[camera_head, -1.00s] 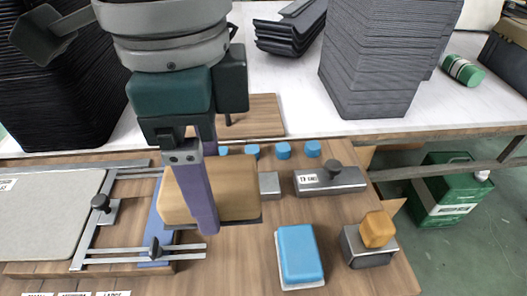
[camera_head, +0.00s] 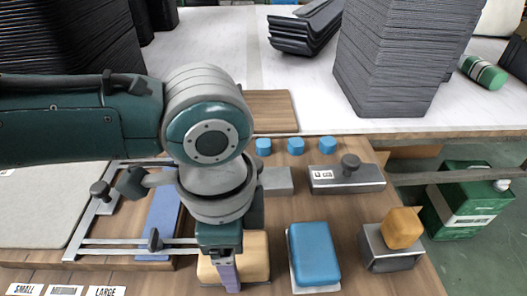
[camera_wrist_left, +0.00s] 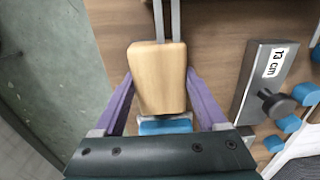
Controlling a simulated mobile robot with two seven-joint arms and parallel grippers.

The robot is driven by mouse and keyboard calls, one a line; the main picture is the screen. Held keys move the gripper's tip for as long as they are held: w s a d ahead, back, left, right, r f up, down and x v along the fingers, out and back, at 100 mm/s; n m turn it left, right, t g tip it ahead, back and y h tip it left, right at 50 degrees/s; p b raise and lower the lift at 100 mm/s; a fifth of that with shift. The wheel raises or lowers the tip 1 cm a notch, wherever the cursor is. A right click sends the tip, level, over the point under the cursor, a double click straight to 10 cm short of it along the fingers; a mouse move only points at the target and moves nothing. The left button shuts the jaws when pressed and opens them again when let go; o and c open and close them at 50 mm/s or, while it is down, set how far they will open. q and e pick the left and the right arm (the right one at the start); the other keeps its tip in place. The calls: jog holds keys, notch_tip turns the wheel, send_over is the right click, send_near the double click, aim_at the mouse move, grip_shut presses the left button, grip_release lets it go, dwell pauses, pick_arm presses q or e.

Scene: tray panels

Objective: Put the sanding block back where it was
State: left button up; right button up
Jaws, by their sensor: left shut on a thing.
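A tan wooden block (camera_head: 252,262), which looks like the sanding block, sits at the front of the bench in the head view, just left of a blue block. My left gripper (camera_head: 228,282) is shut on it from above, and its wrist hides part of the block. In the left wrist view the tan block (camera_wrist_left: 157,75) lies between the two purple fingers (camera_wrist_left: 162,105). I cannot tell whether it touches the bench top. My right gripper is not in view.
The blue block (camera_head: 314,252) lies on a white pad. A small orange block (camera_head: 402,228) sits on a metal block (camera_head: 390,262). A knobbed metal bar (camera_head: 335,181) and several blue pieces (camera_head: 295,145) are behind. Clamp rails (camera_head: 120,243) and a blue strip (camera_head: 163,222) are left.

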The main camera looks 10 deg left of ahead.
pick_arm(q)
jog(key=shift+f, duration=0.15)
jog(key=o, duration=1.4)
